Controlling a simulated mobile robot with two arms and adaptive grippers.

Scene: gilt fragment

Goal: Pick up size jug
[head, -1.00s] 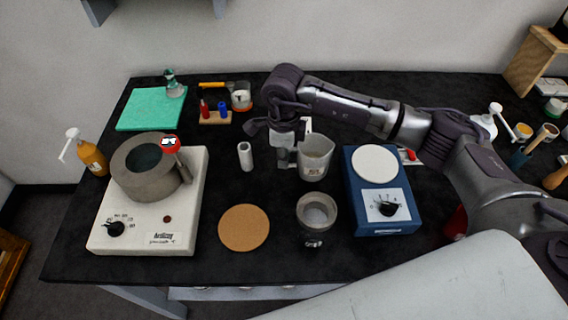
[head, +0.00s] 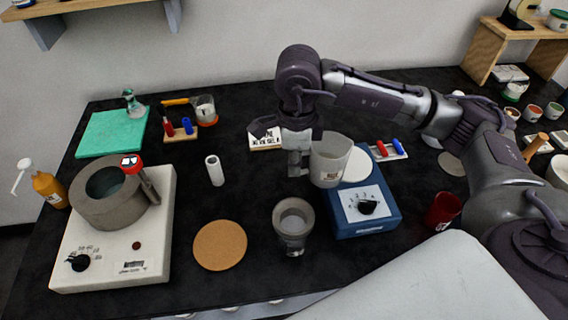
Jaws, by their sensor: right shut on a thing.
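The size jug (head: 330,161) is a grey, semi-clear measuring jug with a small label on its front. It is upright and appears raised above the black table, in front of the blue hotplate's white top. My right gripper (head: 298,165) is at the jug's left side, shut on its handle; the fingers hide most of the handle. My left gripper is not in view.
A cork mat (head: 220,245), a white tube (head: 215,170) and a white heater with a grey pot (head: 110,196) are to the left. A red cup (head: 443,211) is at right.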

